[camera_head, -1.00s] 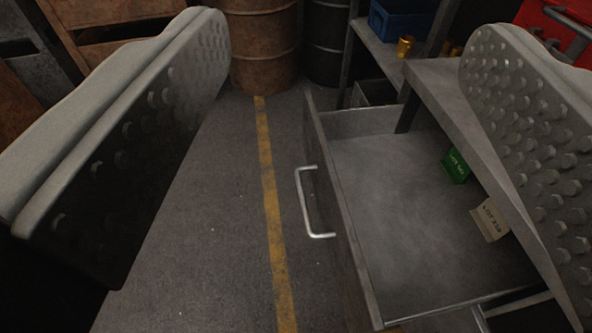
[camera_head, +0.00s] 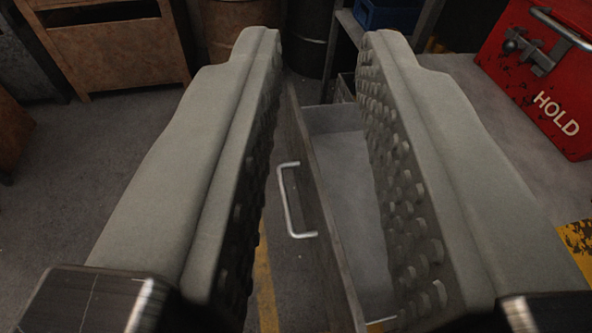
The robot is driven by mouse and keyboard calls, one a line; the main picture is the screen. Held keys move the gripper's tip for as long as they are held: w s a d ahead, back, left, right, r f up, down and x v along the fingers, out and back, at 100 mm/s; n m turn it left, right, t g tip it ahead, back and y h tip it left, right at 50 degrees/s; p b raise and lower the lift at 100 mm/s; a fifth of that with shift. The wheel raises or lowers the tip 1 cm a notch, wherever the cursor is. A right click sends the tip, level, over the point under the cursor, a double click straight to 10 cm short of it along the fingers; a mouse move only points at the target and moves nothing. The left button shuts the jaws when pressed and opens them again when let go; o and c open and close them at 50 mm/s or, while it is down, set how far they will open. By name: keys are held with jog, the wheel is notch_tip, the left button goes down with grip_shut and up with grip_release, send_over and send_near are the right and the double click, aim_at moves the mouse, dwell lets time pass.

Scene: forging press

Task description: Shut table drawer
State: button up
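The table drawer (camera_head: 345,155) is pulled open. Its grey front panel (camera_head: 322,215) faces left and carries a silver bar handle (camera_head: 290,205). My gripper (camera_head: 322,50) is in the foreground, its two studded pads apart with a gap between them. The drawer front and handle show through this gap; I cannot tell how far below the pads they lie. The right pad hides much of the drawer's inside and the near table edge. The grey table top (camera_head: 480,105) is at right.
A red box marked HOLD (camera_head: 545,75) stands on the table at right. A blue crate (camera_head: 390,14) is on a shelf behind. A rusty barrel (camera_head: 232,30) and a dark barrel (camera_head: 307,35) stand at the back. Open floor (camera_head: 120,150) with a yellow line (camera_head: 264,290) lies left.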

jog(key=w+a+f+n+g, duration=0.1)
jog(key=w+f, duration=0.1)
jog(key=w+f+n+g, duration=0.1)
jog(key=w+f+n, duration=0.1)
jog(key=w, duration=0.1)
jog(key=w+a+f+n+g, duration=0.1)
jog(key=w+f+g, duration=0.1)
jog(key=shift+w+a, duration=0.3)
jog(key=shift+a, duration=0.05)
grip_shut()
jog(key=w+a+f+n+g+h, duration=0.4)
jog(key=w+a+f+n+g, duration=0.15)
jog(key=w+f+n, duration=0.45)
jog(key=w+a+f+n+g+h, duration=0.5)
jog(key=w+a+f+n, duration=0.15)
jog(key=f, duration=0.55)
send_near(295, 160)
jog(key=shift+x, duration=2.75)
